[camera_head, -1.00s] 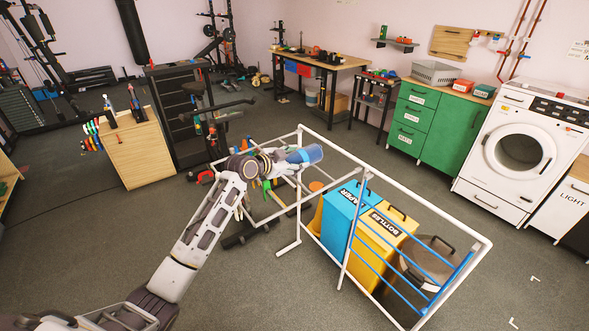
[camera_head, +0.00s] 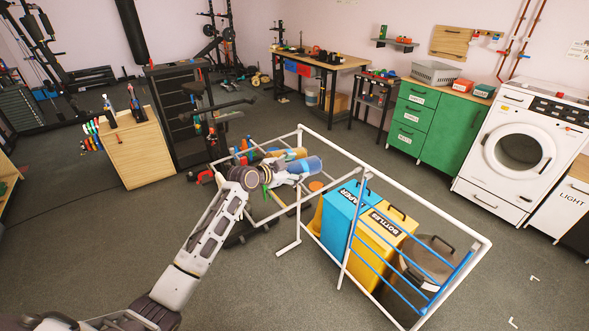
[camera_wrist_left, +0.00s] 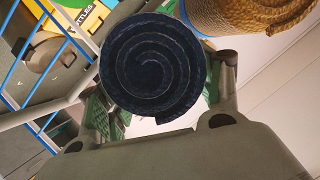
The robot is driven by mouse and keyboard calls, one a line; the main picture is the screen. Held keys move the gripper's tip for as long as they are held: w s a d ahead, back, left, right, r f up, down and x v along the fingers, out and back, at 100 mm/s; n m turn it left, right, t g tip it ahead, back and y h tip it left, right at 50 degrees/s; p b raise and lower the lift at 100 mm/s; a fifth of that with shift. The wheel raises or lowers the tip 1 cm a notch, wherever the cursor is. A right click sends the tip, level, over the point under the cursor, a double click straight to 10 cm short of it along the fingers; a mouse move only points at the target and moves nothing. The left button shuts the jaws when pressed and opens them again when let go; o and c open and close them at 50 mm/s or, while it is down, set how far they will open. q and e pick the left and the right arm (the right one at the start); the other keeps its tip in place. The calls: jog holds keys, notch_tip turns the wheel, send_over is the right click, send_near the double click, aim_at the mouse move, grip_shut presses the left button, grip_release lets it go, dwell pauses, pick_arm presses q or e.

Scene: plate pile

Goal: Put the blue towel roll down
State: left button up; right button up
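The blue towel roll (camera_head: 309,166) is at the tip of my left gripper (camera_head: 287,172), above the white tube frame. In the left wrist view the roll (camera_wrist_left: 152,65) shows end-on as a dark blue spiral between the two green-padded fingers. The left gripper (camera_wrist_left: 160,90) is shut on it, with a finger on each side. The roll's far end is hidden, so I cannot tell whether it touches anything below. My right gripper is in neither view.
A white tube frame (camera_head: 403,205) with blue bars surrounds a blue bin (camera_head: 341,213), a yellow bin (camera_head: 375,249) and a brown lidded bin (camera_head: 425,262). A tan rope-like coil (camera_wrist_left: 250,12) is close to the roll in the wrist view. Open floor lies left.

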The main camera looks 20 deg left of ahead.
pick_arm(q)
jog(key=shift+o, duration=0.5)
jog(key=shift+s, duration=0.1)
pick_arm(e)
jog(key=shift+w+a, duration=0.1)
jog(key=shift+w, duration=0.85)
